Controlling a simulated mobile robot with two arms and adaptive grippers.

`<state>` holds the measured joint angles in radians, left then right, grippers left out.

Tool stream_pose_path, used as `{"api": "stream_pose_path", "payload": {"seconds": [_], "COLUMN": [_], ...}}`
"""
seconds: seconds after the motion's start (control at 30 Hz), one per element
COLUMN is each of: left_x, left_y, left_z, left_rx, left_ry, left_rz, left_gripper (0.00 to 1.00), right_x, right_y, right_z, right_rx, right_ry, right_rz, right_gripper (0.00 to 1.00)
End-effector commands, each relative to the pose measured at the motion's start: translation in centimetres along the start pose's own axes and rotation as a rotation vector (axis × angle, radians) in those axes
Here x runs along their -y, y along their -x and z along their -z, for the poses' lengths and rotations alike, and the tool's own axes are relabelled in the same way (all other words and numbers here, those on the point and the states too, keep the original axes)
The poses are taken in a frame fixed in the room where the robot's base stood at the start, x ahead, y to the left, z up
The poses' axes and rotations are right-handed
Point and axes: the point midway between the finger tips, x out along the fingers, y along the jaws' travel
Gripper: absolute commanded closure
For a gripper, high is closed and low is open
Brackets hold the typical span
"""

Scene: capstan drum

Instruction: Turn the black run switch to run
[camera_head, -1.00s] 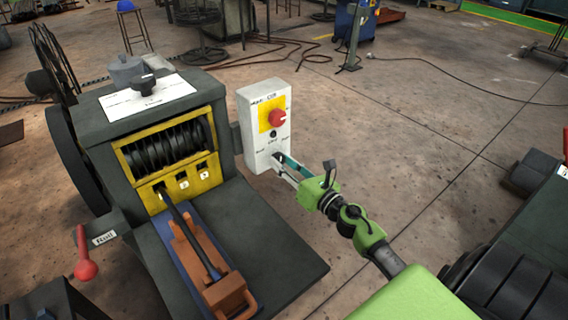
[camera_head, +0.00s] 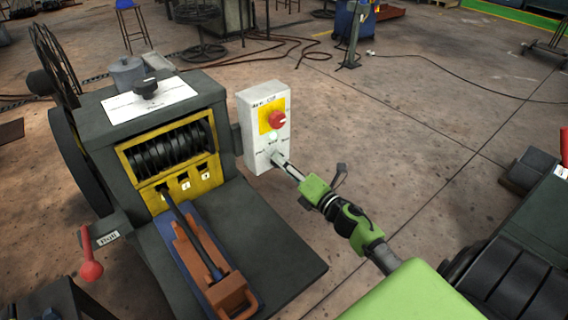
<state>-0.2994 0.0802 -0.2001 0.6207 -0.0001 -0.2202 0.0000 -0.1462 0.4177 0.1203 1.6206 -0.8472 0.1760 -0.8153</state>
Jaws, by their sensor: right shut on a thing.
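The control box (camera_head: 252,122) is a pale upright box beside the machine. A red knob (camera_head: 277,119) sits on its yellow plate. Below that, a small round lamp (camera_head: 273,136) looks whitish. The black run switch is low on the box face, hidden behind the fingertips of my right gripper (camera_head: 281,162). This gripper reaches in from the lower right, its fingers rolled so they overlap in the picture, and is shut on the switch. My left gripper is not in view.
The dark machine (camera_head: 100,165) with a ribbed drum (camera_head: 170,146) stands left of the box. A red-knobbed lever (camera_head: 91,269) is at lower left. An orange-brown frame (camera_head: 232,294) lies in front. Open floor (camera_head: 400,140) lies to the right.

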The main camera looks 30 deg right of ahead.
Motion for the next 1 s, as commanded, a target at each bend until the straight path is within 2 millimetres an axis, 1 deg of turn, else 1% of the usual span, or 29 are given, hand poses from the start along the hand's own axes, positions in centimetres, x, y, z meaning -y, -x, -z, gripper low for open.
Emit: {"api": "stream_pose_path", "payload": {"seconds": [0.2,0.67,0.7,0.73,1.0], "left_x": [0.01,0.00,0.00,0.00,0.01], "left_y": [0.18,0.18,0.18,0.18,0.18], "left_z": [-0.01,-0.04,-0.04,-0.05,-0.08], "left_rx": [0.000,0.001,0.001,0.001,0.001], "left_ry": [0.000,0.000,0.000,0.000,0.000], "left_rz": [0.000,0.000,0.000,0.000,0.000], "left_gripper": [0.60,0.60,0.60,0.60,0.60], "right_x": [0.05,0.08,0.09,0.08,0.06], "right_y": [0.00,0.00,0.01,0.00,0.00], "right_z": [-0.07,-0.04,-0.04,-0.04,-0.01], "right_rx": [0.001,0.002,0.002,0.001,0.001], "right_ry": [-0.049,-0.062,-0.062,-0.061,-0.059], "right_rz": [0.001,0.001,0.001,0.001,0.001], "right_gripper": [0.92,0.92,0.60,0.54,0.54]}}
